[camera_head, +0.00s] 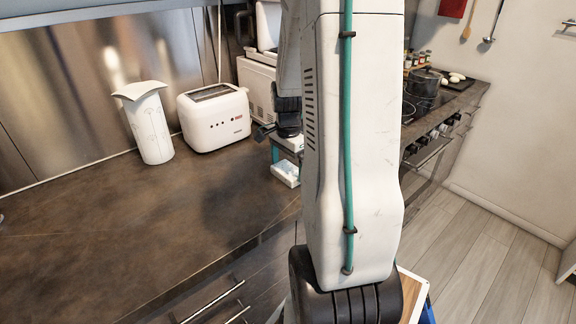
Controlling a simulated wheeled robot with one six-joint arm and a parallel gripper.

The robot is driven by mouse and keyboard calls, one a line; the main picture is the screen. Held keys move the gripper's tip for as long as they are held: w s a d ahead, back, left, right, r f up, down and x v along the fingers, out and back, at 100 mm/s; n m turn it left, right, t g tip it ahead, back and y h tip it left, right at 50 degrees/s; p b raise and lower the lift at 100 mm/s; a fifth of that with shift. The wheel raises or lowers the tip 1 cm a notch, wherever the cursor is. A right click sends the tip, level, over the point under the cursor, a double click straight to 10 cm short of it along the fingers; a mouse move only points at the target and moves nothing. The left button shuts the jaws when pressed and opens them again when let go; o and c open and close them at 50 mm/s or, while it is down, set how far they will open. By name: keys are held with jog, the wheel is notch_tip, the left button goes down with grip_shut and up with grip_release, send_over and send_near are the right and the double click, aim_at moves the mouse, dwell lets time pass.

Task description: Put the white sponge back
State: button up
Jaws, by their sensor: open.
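A small white block (285,174), which looks like the white sponge, lies on the dark counter (170,220) just right of the middle of the worktop. My gripper (284,156) hangs just above it, with a dark wrist and teal and white parts. It is small and partly covered by my own arm. The gripper is open, and I cannot tell whether it touches the sponge. My large white arm hides the counter to the right of the sponge. No clear storage place for the sponge shows.
A white toaster (214,117) and a tall white container (148,124) stand at the back of the counter. A white appliance (258,90) is behind my gripper. A dark pot (423,82) is on the stove at right. The counter's left front is clear.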

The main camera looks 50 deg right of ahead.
aim_at(288, 170)
notch_tip(288, 170, up, 11)
jog(key=a+r+n, duration=0.4)
jog(key=a, duration=0.4)
jog(key=s+a+r+n, duration=0.1)
jog(key=s+a+n, duration=0.3)
jog(key=a, duration=0.3)
jog(key=s+a+r+n, duration=0.1)
jog(key=s+a+n, duration=0.3)
jog(key=a+n, duration=0.3)
jog(key=s+a+r+n+t, duration=0.1)
jog(key=s+a+n, duration=0.3)
jog(key=a, duration=0.4)
jog(key=shift+s+a+n, duration=0.15)
jog(key=shift+s+n, duration=0.15)
jog(key=shift+n, duration=0.5)
